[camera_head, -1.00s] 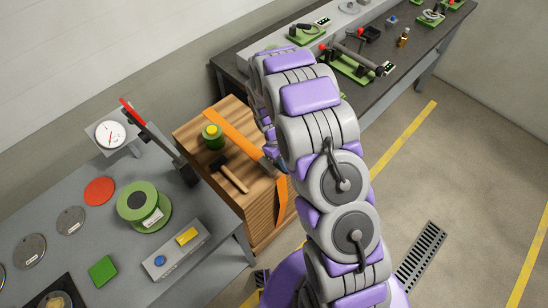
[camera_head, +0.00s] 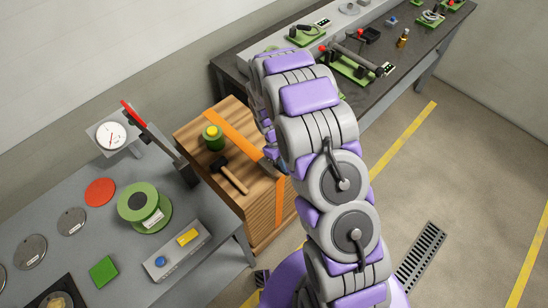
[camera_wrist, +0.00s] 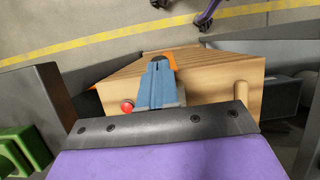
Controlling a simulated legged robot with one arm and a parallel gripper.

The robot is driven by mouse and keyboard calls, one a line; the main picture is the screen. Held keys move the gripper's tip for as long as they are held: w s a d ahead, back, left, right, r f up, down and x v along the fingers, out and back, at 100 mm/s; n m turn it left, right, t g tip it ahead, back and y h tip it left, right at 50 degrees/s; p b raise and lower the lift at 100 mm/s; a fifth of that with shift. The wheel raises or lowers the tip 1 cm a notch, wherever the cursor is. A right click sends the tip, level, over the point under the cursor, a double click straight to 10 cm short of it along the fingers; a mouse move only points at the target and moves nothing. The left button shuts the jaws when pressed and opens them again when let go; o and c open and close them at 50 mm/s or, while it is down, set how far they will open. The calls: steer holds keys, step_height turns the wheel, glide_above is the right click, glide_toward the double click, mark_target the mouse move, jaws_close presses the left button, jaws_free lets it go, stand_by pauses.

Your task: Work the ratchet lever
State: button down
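The ratchet (camera_wrist: 157,88) shows in the wrist view as a blue-grey lever with a forked end, on the near side of the wooden crate (camera_wrist: 215,75). A small red knob (camera_wrist: 126,107) is left of it. An orange strap (camera_head: 232,133) runs over the crate top in the head view and down its front. My gripper (camera_head: 268,140) is mostly hidden behind my arm, close to the crate's right edge. In the wrist view its dark bolted bar (camera_wrist: 165,120) lies just below the lever, overlapping its lower end. Contact and fingertips cannot be made out.
A hammer (camera_head: 231,174) and a green-yellow round item (camera_head: 212,136) sit on the crate. A grey bench (camera_head: 120,240) with a gauge (camera_head: 110,134) and green spool (camera_head: 144,205) stands left. A dark bench (camera_head: 400,70) with devices stands behind. Open floor lies right.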

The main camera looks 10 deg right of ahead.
steer(key=shift+p+v, duration=0.8)
steer(key=shift+v, duration=1.55)
steer(key=p+v, duration=0.2)
steer(key=v, duration=0.4)
steer(key=shift+r, duration=0.45)
steer(key=shift+s+d+r, duration=0.15)
steer(key=s+d+r+m+y+b, duration=0.1)
steer(key=s+d+r+m, duration=0.1)
steer(key=s+r, duration=0.5)
steer(key=s+d+r+m+b, duration=0.1)
steer(key=s+d+r+m, duration=0.1)
steer(key=s+r, duration=0.5)
steer(key=s+r+m+t+y+b, duration=0.1)
steer(key=s+r, duration=0.4)
steer(key=s, duration=1.4)
steer(key=shift+d+m+b, duration=0.35)
steer(key=shift+m+b, duration=0.2)
steer(key=shift+m, duration=0.55)
